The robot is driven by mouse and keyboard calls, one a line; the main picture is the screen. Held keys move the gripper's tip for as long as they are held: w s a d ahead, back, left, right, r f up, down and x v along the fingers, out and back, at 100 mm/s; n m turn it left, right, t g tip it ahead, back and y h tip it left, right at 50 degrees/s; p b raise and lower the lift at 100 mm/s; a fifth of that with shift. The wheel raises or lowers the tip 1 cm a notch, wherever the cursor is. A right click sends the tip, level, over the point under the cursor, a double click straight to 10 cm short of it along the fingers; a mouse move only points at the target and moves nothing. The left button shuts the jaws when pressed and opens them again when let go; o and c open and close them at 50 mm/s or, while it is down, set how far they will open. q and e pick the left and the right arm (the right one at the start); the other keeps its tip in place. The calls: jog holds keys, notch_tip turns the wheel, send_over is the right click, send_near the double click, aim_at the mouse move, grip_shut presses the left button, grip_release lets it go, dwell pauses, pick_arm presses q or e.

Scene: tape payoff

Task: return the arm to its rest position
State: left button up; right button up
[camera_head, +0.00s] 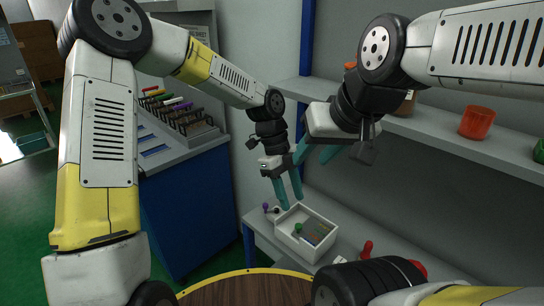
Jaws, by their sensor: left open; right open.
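My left arm comes in from the left and bends over the middle of the view. Its gripper (290,198), with teal fingers, is open and points down above a white box (285,237) on the lower shelf; nothing shows between its fingers. My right arm reaches in from the upper right. Its gripper (314,157), also teal-fingered, is open and sits just above and right of the left one. The two grippers overlap in the view, and I cannot tell whether they touch.
The white box holds small items, one with a green knob. Red-handled items (367,249) lie to its right. An orange cup (477,122) stands on the upper shelf (430,127). A blue cabinet (190,205) carries a rack of colored-handled items (183,112). A round wooden tabletop (245,290) is in front.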

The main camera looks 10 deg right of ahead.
pick_arm(q)
jog(key=s+a+r+n+t+y, duration=0.1)
jog(key=a+r+n+t, duration=0.4)
jog(key=a+r+n, duration=0.9)
jog(key=s+a+r+n+t, duration=0.4)
jog(key=s+a+r+n, duration=0.1)
jog(key=s+a+n, duration=0.5)
jog(key=a+n, duration=0.2)
jog(key=n, duration=0.1)
jog(key=shift+a+r+n+t, duration=0.3)
jog(key=shift+a+n+t, duration=0.1)
